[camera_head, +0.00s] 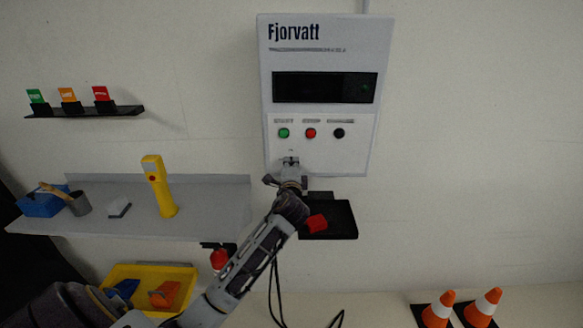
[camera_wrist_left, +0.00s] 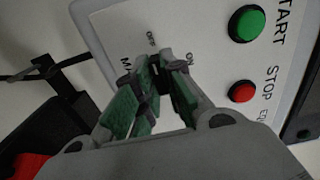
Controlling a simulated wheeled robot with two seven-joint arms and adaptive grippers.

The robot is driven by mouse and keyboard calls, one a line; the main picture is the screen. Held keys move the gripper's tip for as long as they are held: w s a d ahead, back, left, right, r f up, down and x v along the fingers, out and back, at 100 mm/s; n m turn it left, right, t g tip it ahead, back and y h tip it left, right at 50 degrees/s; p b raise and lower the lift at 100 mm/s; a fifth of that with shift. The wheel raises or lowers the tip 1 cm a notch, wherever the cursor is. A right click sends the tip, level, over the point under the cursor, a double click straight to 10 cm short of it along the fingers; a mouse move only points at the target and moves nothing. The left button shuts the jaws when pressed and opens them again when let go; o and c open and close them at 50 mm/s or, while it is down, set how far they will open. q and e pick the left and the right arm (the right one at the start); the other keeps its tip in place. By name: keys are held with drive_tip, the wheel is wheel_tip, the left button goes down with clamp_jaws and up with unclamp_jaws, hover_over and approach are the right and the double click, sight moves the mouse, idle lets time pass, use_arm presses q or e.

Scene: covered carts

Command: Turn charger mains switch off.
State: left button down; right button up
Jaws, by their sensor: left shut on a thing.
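The charger (camera_head: 318,60) is a white wall box marked "Fjorvatt", with a dark display. My left gripper (camera_head: 290,164) is at the lower left of its front panel, below the green START button (camera_head: 284,133). In the left wrist view its green-padded fingers (camera_wrist_left: 160,78) are shut on the black mains switch (camera_wrist_left: 167,76), between the OFF and ON labels. The fingers hide most of the switch, so I cannot tell which label it points to. The red STOP button (camera_wrist_left: 241,92) is clear of the fingers. My right gripper is not in view.
A black tray (camera_head: 343,208) with a red item (camera_head: 316,223) is below the charger. A grey shelf (camera_head: 110,224) with a yellow handheld device (camera_head: 159,187) is at left. A yellow bin (camera_head: 188,284) is lower. Orange cones (camera_head: 439,308) stand at lower right.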

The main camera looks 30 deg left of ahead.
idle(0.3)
use_arm(q)
drive_tip(key=c, duration=1.5)
unclamp_jaws()
drive_tip(key=shift+s+d, duration=0.1)
drive_tip(key=shift+s, duration=0.1)
drive_tip(key=shift+v, duration=5.8)
drive_tip(key=shift+f, duration=0.1)
